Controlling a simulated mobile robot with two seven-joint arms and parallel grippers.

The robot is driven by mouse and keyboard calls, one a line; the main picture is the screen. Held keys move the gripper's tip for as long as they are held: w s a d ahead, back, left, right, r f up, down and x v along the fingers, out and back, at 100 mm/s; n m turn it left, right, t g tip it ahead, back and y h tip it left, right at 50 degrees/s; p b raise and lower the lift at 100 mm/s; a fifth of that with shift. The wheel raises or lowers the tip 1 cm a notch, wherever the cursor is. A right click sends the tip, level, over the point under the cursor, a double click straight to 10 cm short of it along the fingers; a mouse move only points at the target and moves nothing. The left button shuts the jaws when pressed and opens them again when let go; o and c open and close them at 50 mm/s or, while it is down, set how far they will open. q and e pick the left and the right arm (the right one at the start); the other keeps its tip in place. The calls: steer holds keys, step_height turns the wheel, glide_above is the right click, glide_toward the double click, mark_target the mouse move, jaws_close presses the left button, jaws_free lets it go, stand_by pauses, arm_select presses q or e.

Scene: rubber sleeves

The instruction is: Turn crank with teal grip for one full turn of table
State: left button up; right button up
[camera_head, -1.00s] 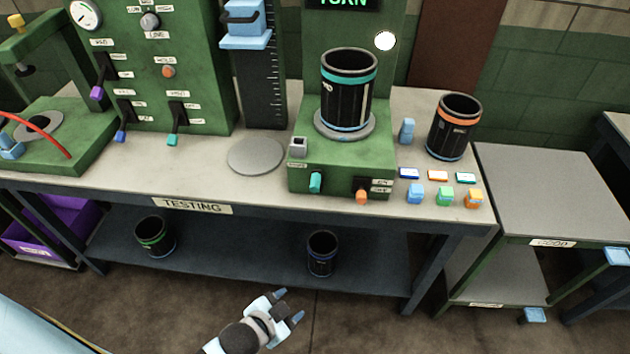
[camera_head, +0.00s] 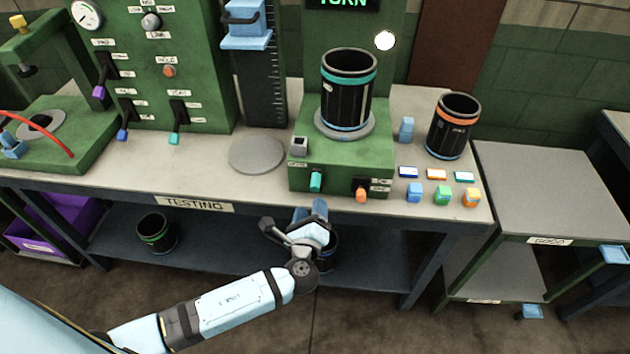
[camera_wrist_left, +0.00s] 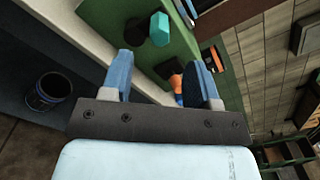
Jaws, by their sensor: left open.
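The crank's teal grip (camera_head: 316,182) sticks out at the front left of the green turntable machine (camera_head: 345,165). It also shows in the left wrist view (camera_wrist_left: 160,29), ahead of the fingers and between them. A black sleeve with a teal band (camera_head: 348,95) stands upright on the round grey table (camera_head: 345,126). My left gripper (camera_head: 308,210) is open and empty, just below and in front of the teal grip, apart from it. In the left wrist view its blue fingers (camera_wrist_left: 165,78) are spread. My right gripper is not in view.
An orange grip (camera_head: 361,195) sits right of the teal one, on the same machine front. A sleeve with an orange band (camera_head: 454,127) and several small coloured blocks (camera_head: 444,196) stand to the right. The bench edge (camera_head: 240,200) lies near my left gripper.

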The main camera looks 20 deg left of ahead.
mark_target(314, 190)
arm_select(q)
steer(key=p+x, duration=0.1)
steer(key=x, duration=0.7)
steer(key=shift+w+a+f+p, duration=0.1)
steer(key=shift+w+p, duration=0.2)
steer(key=shift+w, duration=0.05)
steer(key=c, duration=0.9)
